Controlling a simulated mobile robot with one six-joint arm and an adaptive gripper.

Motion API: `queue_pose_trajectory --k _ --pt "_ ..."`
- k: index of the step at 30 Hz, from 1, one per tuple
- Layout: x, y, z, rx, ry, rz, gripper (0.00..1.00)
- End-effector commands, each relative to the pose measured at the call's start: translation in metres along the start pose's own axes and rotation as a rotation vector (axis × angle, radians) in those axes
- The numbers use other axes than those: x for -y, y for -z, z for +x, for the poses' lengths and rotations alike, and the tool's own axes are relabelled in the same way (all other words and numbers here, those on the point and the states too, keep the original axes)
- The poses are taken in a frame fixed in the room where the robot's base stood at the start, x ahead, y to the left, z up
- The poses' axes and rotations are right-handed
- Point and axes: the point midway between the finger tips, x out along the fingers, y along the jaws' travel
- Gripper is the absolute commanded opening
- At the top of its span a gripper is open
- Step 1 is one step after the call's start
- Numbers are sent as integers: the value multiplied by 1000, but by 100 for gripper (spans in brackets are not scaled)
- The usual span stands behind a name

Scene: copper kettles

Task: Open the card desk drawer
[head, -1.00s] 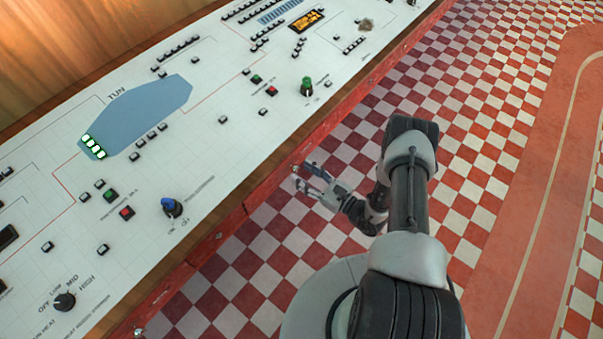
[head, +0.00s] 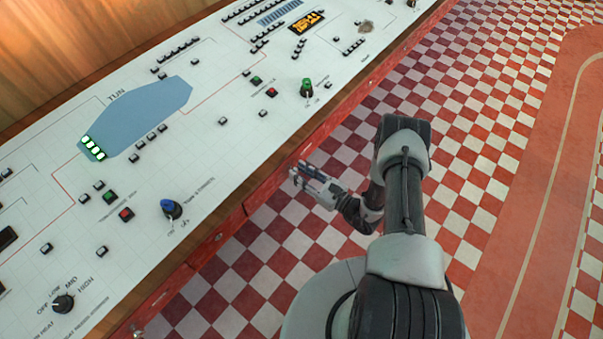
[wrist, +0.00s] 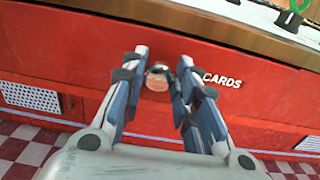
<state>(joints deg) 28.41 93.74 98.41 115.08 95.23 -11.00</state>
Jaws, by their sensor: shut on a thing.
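The card desk drawer has a red front (wrist: 255,102) with white "CARDS" lettering (wrist: 222,80). Its round shiny knob (wrist: 157,80) sits between my fingers in the wrist view. My gripper (wrist: 163,65) is shut on the knob, one finger on each side. In the head view my gripper (head: 293,173) is at the red front edge of the desk, where the knob is hidden by the fingers. I cannot tell whether the drawer stands out from the desk.
The white control desk (head: 215,165) fills the left, with a blue knob (head: 171,209), a green knob (head: 306,88) and several buttons. Another drawer knob (head: 219,237) shows lower along the red front. The checkered floor (head: 470,120) to the right is clear.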

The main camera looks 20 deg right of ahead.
Motion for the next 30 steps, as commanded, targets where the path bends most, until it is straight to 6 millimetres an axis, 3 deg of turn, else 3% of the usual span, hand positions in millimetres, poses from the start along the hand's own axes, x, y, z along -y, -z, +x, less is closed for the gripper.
queue_pose_trajectory --k 6,19,23,30 --pt "0 0 0 0 0 0 0" --pt "1 0 -7 -1 3 1 0" --pt "1 0 -22 -1 5 2 0" --pt "2 0 -76 -1 10 3 0"
